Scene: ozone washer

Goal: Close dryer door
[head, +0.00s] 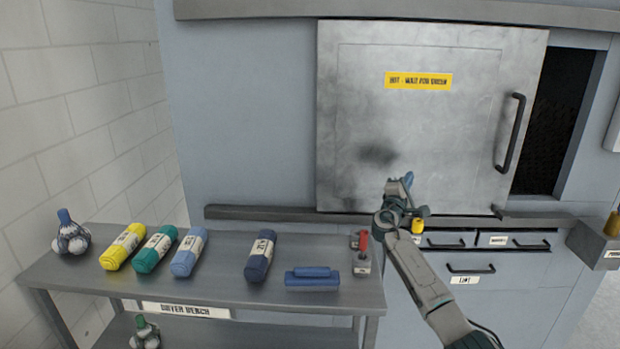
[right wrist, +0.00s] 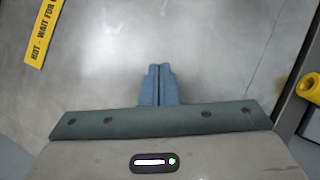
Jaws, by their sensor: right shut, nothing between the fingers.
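The dryer door (head: 430,130) is a flat grey metal sliding panel with a yellow warning label (head: 418,81). It covers most of the doorway, and a dark opening (head: 552,115) shows along its right side. A black bar handle (head: 511,135) stands upright near its right edge. My right gripper (head: 408,180) is in front of the door's lower middle, left of and below the handle. It is shut and empty. In the right wrist view its blue fingers (right wrist: 160,70) point at the bare door surface (right wrist: 205,50); contact cannot be told. My left gripper is out of view.
Rails run above (head: 400,10) and below (head: 270,213) the door. A metal bench (head: 225,280) at the left holds several rolled bundles, a blue block and a red-handled switch. Drawers (head: 470,268) and a yellow knob (head: 417,226) sit below the door.

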